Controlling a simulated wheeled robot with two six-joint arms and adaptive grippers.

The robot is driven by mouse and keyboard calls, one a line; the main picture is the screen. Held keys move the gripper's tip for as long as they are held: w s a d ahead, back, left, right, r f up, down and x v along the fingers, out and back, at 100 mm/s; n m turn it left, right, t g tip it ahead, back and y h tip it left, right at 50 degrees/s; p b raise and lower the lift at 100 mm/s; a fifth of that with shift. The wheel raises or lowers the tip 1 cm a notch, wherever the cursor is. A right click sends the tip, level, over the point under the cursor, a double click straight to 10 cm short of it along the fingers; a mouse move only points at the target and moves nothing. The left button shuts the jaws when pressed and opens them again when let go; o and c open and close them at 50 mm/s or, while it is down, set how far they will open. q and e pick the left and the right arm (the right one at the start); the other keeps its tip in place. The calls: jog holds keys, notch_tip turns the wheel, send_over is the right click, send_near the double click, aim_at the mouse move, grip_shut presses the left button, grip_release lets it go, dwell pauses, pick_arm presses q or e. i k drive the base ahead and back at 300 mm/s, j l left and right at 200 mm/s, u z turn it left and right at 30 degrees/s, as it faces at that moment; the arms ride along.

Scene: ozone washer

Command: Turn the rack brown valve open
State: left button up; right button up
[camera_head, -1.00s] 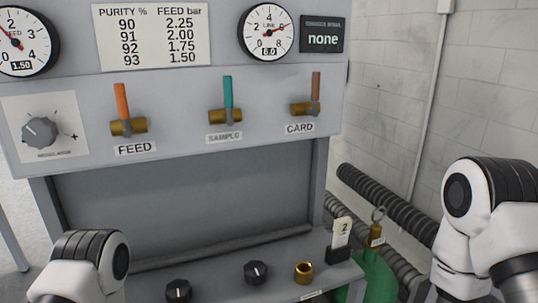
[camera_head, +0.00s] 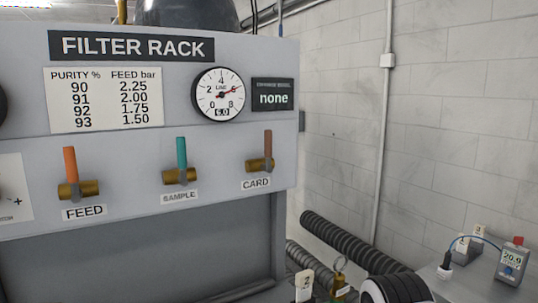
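The brown valve (camera_head: 268,148) is on the right of the filter rack's front panel, above the label "CARD". Its brown lever stands upright from a small brass body. The lever's full contact with the body is small in view. To its left are the teal-handled "SAMPLE" valve and the orange-handled "FEED" valve, both levers upright. Neither of my grippers is in view; only a black-and-white part of my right arm shows at the bottom edge. Nothing touches the brown valve.
The filter rack (camera_head: 130,217) fills the left. A line gauge (camera_head: 220,94) and a "none" display (camera_head: 273,95) sit above the valves. Ribbed hoses (camera_head: 345,240) run along the wall at right. A device reading 20.0 (camera_head: 512,261) stands at lower right.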

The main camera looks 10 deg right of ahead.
aim_at(267, 166)
jog(key=k+l, duration=0.1)
jog(key=l, duration=0.3)
jog(key=k+l, duration=0.15)
jog(key=l, duration=0.2)
jog(key=k+l+u, duration=0.1)
jog(key=l, duration=0.3)
jog(key=k+l, duration=0.1)
jog(key=l, duration=0.3)
jog(key=k+l, duration=0.15)
jog(key=l, duration=0.2)
